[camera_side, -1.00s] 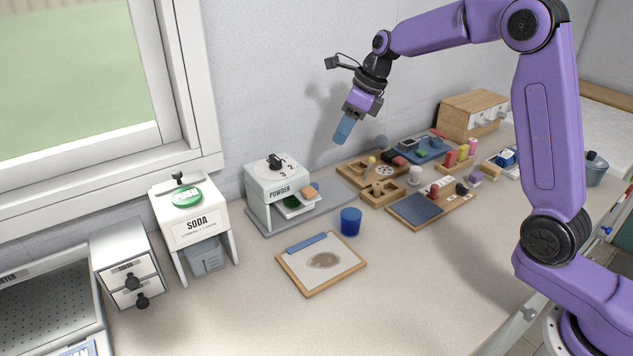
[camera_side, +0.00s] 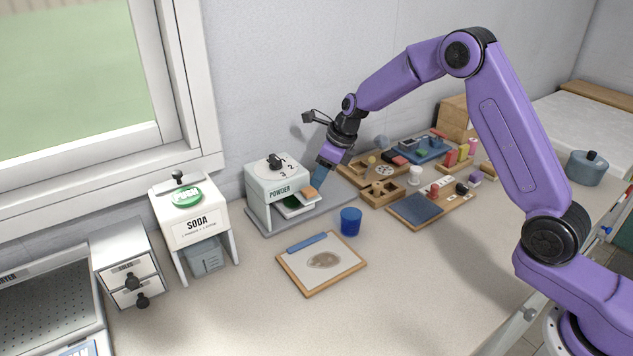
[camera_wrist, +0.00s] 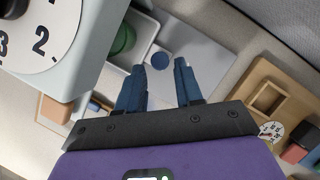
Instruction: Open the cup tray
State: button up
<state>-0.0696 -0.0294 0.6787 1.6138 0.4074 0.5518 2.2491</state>
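No part is clearly labelled as a cup tray. A pale tray (camera_side: 299,211) sticks out under the white POWDER dispenser (camera_side: 277,181), with a green round thing (camera_side: 291,202) in it and an orange block (camera_side: 310,192) at its right end. My gripper (camera_side: 316,182) points down by the tray's right end.
A blue cup (camera_side: 350,221) and a clipboard (camera_side: 337,277) stand in front of the dispenser. Wooden trays (camera_side: 381,192) lie to its right. The SODA dispenser (camera_side: 196,222) and a small drawer unit (camera_side: 127,267) stand to the left. The front counter is clear.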

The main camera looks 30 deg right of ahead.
jog(key=shift+x, duration=1.45)
grip_shut()
jog(key=d, duration=0.7)
grip_release()
